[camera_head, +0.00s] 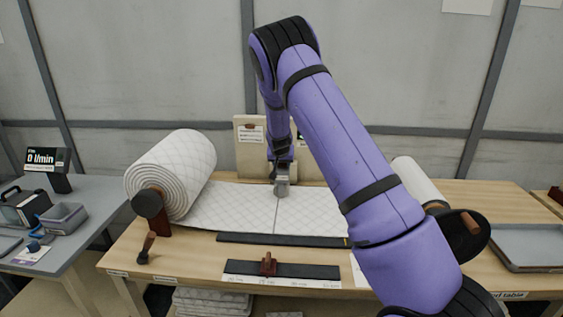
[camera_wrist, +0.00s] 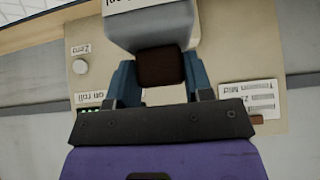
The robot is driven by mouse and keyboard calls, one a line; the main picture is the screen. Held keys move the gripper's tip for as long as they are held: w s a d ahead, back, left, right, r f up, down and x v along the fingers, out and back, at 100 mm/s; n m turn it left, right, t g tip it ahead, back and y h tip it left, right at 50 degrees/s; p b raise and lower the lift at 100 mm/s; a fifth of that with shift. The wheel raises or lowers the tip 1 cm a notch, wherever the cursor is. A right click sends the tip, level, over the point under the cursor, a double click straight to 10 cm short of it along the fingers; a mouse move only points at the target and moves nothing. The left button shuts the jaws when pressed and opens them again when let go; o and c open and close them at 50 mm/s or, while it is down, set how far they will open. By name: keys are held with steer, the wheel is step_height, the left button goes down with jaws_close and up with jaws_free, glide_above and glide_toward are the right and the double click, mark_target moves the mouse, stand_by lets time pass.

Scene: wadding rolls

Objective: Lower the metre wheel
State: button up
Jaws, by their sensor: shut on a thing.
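My gripper (camera_head: 282,166) is over the white quilted wadding (camera_head: 240,207) at the middle of the bench. In the wrist view my gripper (camera_wrist: 162,78) has its blue fingers on either side of a dark brown block (camera_wrist: 161,68) and is shut on it. The block joins a light grey housing (camera_wrist: 150,28), which I take to be the metre wheel's. In the head view this grey housing (camera_head: 282,188) is just below my gripper, at the wadding. I cannot tell whether it touches. The wheel itself cannot be made out.
A thick wadding roll (camera_head: 172,172) with a crank (camera_head: 147,247) stands at the left. A second roll (camera_head: 418,183) is partly behind my arm. A beige panel (camera_head: 245,158) stands behind my gripper. A dark strip with a brown slider (camera_head: 268,264) lies along the front.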

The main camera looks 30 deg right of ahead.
steer(key=o, duration=1.3)
steer(key=shift+s+a+f, duration=0.25)
steer(key=shift+s+f, duration=0.05)
steer(key=shift+f, duration=0.1)
steer(key=shift+s+d, duration=0.1)
steer(key=shift+d, duration=0.05)
steer(key=shift+r, duration=0.15)
steer(key=v, duration=1.1)
steer(key=shift+w+r, duration=0.15)
steer(key=shift+w, duration=0.15)
